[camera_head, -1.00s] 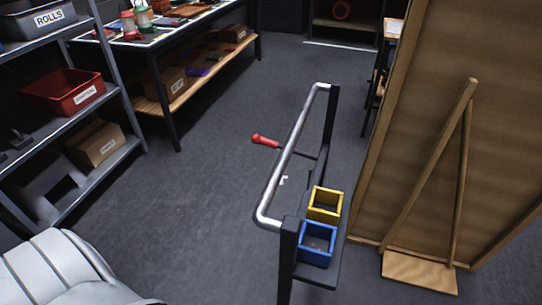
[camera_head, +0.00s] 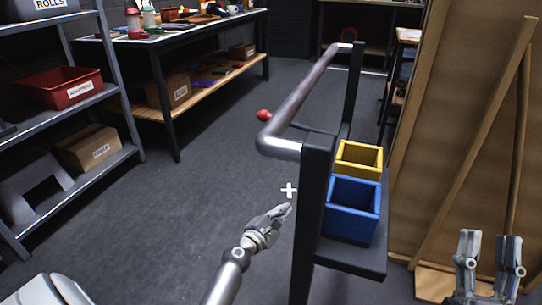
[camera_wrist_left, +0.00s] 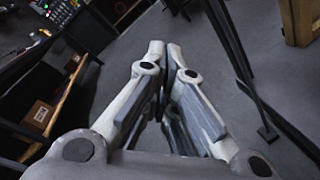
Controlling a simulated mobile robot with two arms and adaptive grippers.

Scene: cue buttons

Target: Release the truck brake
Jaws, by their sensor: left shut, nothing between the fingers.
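The truck is a push cart with a silver handle bar (camera_head: 305,95) on dark posts. A lever with a red knob (camera_head: 264,115) sticks out to the left of the bar, partly hidden behind it. My left gripper (camera_head: 290,208) is left of the near post, lower in the picture than the knob and apart from it. In the left wrist view its fingers (camera_wrist_left: 166,46) are together with nothing between them. The red knob cannot be made out in that view. My right gripper (camera_head: 490,238) is at the lower right, fingers apart and empty, in front of the wooden board.
A yellow bin (camera_head: 359,160) and a blue bin (camera_head: 352,210) sit on the cart's shelf. A propped wooden board (camera_head: 470,120) stands to the right. Metal shelving (camera_head: 122,80) and a workbench (camera_head: 172,130) stand to the left. The floor between is clear.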

